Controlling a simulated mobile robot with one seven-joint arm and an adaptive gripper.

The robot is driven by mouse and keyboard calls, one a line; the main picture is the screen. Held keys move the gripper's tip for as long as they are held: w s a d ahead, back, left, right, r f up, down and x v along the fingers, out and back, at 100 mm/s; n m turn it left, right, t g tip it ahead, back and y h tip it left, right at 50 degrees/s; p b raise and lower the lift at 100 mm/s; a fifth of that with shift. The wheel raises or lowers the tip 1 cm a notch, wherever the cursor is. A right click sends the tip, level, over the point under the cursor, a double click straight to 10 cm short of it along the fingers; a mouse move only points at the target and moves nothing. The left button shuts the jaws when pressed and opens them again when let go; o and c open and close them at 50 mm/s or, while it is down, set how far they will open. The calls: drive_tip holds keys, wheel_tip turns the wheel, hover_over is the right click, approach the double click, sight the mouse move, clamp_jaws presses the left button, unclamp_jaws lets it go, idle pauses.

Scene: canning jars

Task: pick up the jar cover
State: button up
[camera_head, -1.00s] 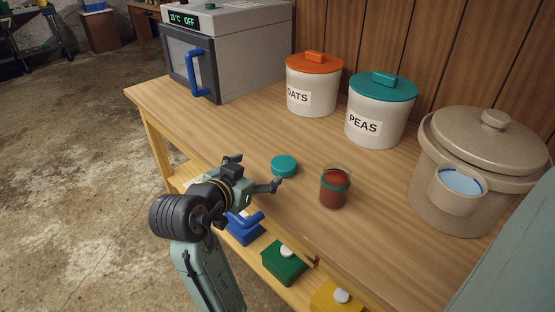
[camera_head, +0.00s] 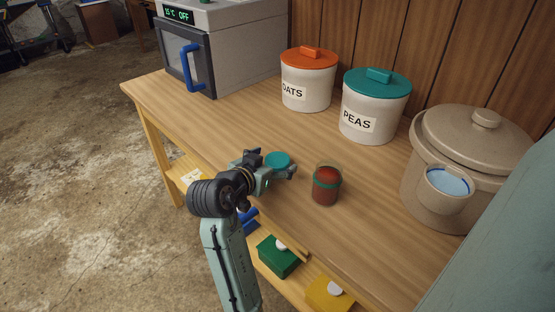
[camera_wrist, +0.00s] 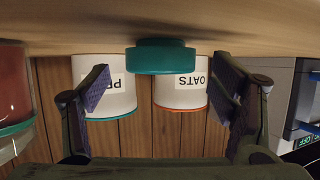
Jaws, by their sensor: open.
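The teal jar cover (camera_head: 278,159) lies flat on the wooden table near its front edge. In the wrist view, which is upside down, the jar cover (camera_wrist: 161,57) shows ahead, between and beyond my two fingers. My gripper (camera_head: 272,164) is open at about table height, with one finger on each side of the cover's near side. The fingers (camera_wrist: 168,88) appear apart from it and hold nothing. A glass jar of red contents (camera_head: 326,185) with a teal band stands to the right of the cover; it also shows at the left edge of the wrist view (camera_wrist: 14,90).
Canisters labelled OATS (camera_head: 307,82) and PEAS (camera_head: 374,108) stand behind. A large beige lidded pot (camera_head: 440,180) stands at right, a grey oven (camera_head: 235,50) at back left. Green (camera_head: 277,257) and yellow (camera_head: 329,294) boxes sit on the lower shelf. Table between cover and canisters is clear.

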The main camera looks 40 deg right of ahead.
drive_tip(key=shift+w+d+f, duration=0.25)
drive_tip(key=shift+d+f, duration=0.05)
drive_tip(key=shift+d, duration=0.3)
drive_tip(key=shift+c, duration=0.4)
drive_tip(key=c, duration=0.9)
